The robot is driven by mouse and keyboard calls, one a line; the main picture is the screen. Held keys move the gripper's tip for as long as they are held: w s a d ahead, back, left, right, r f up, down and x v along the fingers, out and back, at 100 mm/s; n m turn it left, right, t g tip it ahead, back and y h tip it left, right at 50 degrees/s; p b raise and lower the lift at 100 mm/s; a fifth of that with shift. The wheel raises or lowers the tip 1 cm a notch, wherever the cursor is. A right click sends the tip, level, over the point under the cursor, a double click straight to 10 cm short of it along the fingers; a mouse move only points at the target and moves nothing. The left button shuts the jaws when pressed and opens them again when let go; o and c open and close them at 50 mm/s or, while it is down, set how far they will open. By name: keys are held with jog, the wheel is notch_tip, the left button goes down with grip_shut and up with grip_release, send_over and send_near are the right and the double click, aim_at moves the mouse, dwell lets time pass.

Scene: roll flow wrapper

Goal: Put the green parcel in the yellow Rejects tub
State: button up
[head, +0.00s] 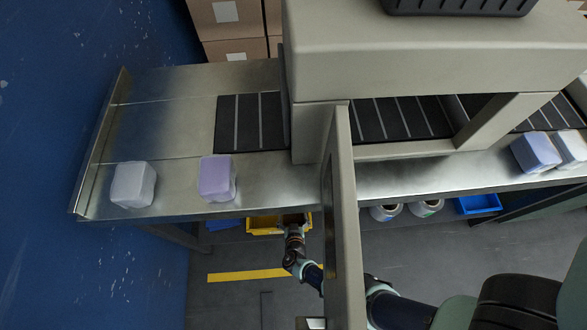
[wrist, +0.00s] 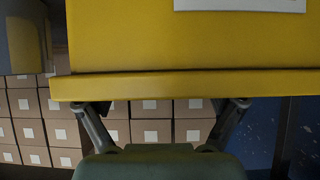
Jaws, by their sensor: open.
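No green parcel shows in either view. The yellow tub (head: 262,224) sits below the front edge of the steel table in the head view, partly hidden by the table and my arm; I cannot see what it holds. My gripper (head: 293,219) is at the right end of the tub. In the wrist view the tub's yellow wall and rim (wrist: 190,84) fill the top, with part of a white label. There my gripper (wrist: 165,108) has its fingers wide apart with nothing seen between them; the rim hides their tips.
A white parcel (head: 133,185) and a purple parcel (head: 217,178) lie on the steel table (head: 165,110). A blue-violet parcel (head: 535,152) lies at the far right beside a white one. An upright grey panel (head: 343,200) stands close to my arm. A blue bin (head: 478,204) is below.

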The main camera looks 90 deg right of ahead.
jog(key=p+v, duration=0.3)
jog(key=v, duration=0.6)
jog(key=shift+p, duration=0.3)
jog(key=shift+w+r, duration=0.1)
jog(key=shift+r, duration=0.05)
